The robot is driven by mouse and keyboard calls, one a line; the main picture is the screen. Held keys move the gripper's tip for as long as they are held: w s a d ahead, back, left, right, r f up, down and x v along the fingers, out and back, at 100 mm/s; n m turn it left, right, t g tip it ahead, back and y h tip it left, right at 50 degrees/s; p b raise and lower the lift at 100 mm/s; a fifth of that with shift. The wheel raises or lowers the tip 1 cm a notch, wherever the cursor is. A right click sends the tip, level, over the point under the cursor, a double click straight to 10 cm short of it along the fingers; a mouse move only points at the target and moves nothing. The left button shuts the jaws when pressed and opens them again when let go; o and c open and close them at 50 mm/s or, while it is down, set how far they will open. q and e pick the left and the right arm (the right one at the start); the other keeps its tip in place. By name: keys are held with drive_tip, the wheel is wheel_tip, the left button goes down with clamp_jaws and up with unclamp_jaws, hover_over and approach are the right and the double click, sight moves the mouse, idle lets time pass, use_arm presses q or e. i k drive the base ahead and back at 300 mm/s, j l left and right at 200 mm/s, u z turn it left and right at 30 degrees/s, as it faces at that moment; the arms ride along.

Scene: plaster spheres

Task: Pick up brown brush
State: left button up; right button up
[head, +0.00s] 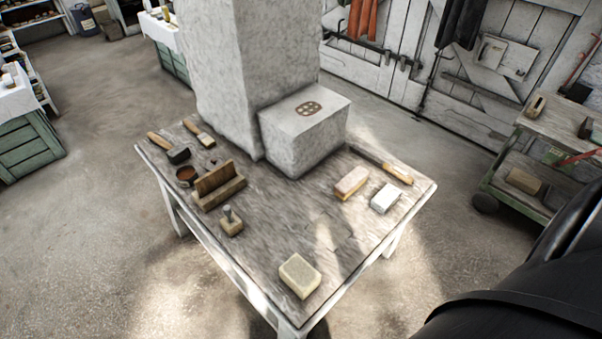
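The worn wooden table (330,235) stands in the middle of the head view. A small brown-handled tool (199,134) that looks like a brush lies near its far left corner; its far end is small and hard to make out. I cannot tell for sure which is the brown brush. Neither gripper is in view; only a dark part of my own body shows at the lower right.
A mallet (170,148), wooden holder (218,187), knobbed block (231,221), white block (385,198), long tool (384,166) and yellowish block (300,275) lie around. A cart (545,150) stands right.

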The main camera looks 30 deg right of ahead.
sight(344, 189)
drive_tip(key=l+u, duration=0.4)
drive_tip(key=k+l+u, duration=0.1)
drive_tip(key=l+u, duration=0.3)
drive_tip(key=k+l+u, duration=0.1)
drive_tip(key=l+u, duration=0.15)
drive_tip(key=u, duration=0.15)
drive_tip(key=k+l+u, duration=0.15)
drive_tip(key=l+u, duration=0.15)
drive_tip(key=u, duration=0.15)
